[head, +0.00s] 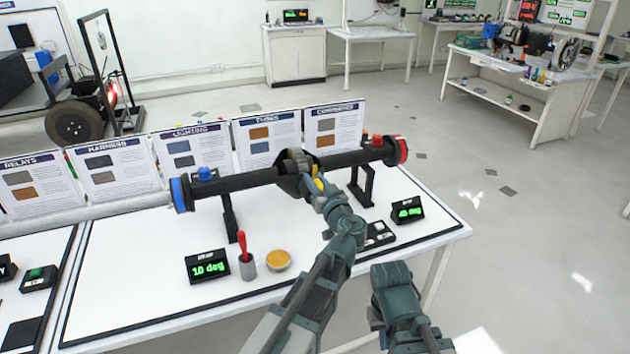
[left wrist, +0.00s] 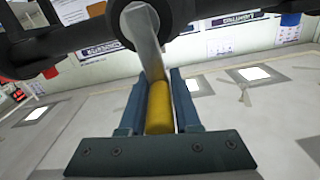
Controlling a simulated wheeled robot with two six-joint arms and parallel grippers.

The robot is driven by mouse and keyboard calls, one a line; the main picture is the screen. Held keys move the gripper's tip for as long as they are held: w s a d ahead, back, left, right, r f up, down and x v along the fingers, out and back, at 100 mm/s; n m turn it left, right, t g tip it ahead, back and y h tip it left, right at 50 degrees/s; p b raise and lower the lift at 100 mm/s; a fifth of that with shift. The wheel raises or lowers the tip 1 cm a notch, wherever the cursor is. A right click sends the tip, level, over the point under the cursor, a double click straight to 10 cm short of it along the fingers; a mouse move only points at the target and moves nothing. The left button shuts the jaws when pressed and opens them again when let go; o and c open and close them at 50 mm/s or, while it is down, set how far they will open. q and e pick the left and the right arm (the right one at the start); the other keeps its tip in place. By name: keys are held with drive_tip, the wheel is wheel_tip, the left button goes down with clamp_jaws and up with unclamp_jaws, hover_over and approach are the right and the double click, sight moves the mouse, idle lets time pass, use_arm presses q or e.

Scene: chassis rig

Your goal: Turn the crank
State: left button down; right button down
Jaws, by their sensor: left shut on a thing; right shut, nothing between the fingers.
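A black axle assembly (head: 248,181) lies across two stands on the white table, with a blue left end and a red right end. The crank is at its middle: its grey arm (left wrist: 147,42) and yellow handle (left wrist: 159,108) show in the left wrist view. In the head view only a little of the yellow handle (head: 318,184) shows. My left gripper (head: 317,192) is shut on the yellow handle, its two fingers on either side of it in the left wrist view (left wrist: 158,105). My right arm shows at the bottom of the head view, but its fingers are not seen.
A second display (head: 408,210) stands at right. Printed panels (head: 270,137) line the back edge.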

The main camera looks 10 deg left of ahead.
use_arm(q)
drive_tip(key=shift+m, duration=0.3)
drive_tip(key=shift+w+d+m, duration=0.35)
drive_tip(key=shift+d+m, duration=0.1)
drive_tip(key=shift+m, duration=0.45)
drive_tip(key=shift+w+d+f+m+b, duration=0.4)
drive_tip(key=shift+d+m, duration=0.15)
drive_tip(key=shift+m, duration=0.85)
drive_tip(key=shift+w+d+f+m+b, duration=0.35)
drive_tip(key=shift+d+m, duration=0.2)
drive_tip(key=shift+m, duration=0.85)
drive_tip(key=shift+w+d+f+m+b, duration=0.4)
drive_tip(key=shift+d+m, duration=0.15)
drive_tip(key=shift+m, duration=0.85)
drive_tip(key=c, duration=0.7)
unclamp_jaws()
drive_tip(key=shift+s+d, duration=0.1)
